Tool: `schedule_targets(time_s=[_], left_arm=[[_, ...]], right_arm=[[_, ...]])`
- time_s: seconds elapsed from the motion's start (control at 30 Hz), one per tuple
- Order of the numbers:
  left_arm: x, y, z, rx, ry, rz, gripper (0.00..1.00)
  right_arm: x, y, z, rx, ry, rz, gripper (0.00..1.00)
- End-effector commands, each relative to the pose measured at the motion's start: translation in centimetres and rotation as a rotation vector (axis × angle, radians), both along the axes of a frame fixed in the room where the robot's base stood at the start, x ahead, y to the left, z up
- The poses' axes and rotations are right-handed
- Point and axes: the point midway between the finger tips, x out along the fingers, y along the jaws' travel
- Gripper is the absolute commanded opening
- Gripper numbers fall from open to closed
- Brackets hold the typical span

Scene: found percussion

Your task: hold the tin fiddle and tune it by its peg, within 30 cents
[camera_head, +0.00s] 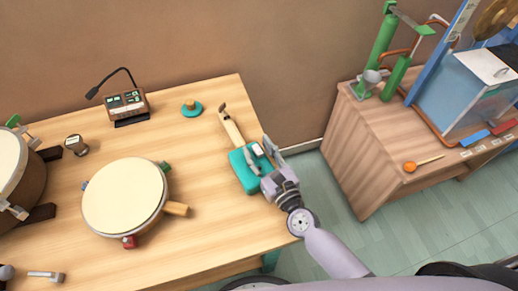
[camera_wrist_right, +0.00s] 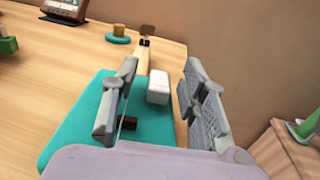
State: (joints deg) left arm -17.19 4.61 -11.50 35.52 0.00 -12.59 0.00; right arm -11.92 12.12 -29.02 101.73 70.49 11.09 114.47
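The tin fiddle (camera_head: 240,174) lies near the table's right edge, with a flat teal body and a pale wooden neck pointing toward the wall. A small dark peg-like part (camera_head: 222,107) sits at the neck's far end; it also shows in the right wrist view (camera_wrist_right: 147,31). A white block (camera_wrist_right: 158,87) stands on the body. My right gripper (camera_head: 266,152) is over the body's right side. In the right wrist view its fingers (camera_wrist_right: 160,82) are wide apart, with the white block between them in the picture. Contact cannot be told. My left gripper is out of view.
A meter box with a gooseneck (camera_head: 126,104) and a teal disc with a wooden knob (camera_head: 192,112) stand toward the wall. A drum (camera_head: 122,197) lies left of the fiddle. A wooden cabinet (camera_head: 350,145) stands right, across a floor gap. Bare table (camera_head: 215,235) lies in front.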

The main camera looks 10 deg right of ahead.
Motion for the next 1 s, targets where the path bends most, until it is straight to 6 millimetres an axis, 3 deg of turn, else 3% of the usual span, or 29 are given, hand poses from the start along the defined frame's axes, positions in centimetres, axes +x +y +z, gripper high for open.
schedule_targets(time_s=[0.1, 0.7, 1.0], left_arm=[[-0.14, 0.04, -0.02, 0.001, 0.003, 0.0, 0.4], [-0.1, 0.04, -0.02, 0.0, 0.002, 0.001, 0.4], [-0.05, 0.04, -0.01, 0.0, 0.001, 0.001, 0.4]], right_arm=[[-0.02, -0.01, -0.01, 0.0, 0.0, 0.0, 0.4], [-0.04, -0.03, -0.01, 0.0, 0.0, 0.0, 0.0], [-0.04, -0.03, -0.01, 0.0, 0.0, 0.0, 0.0]])
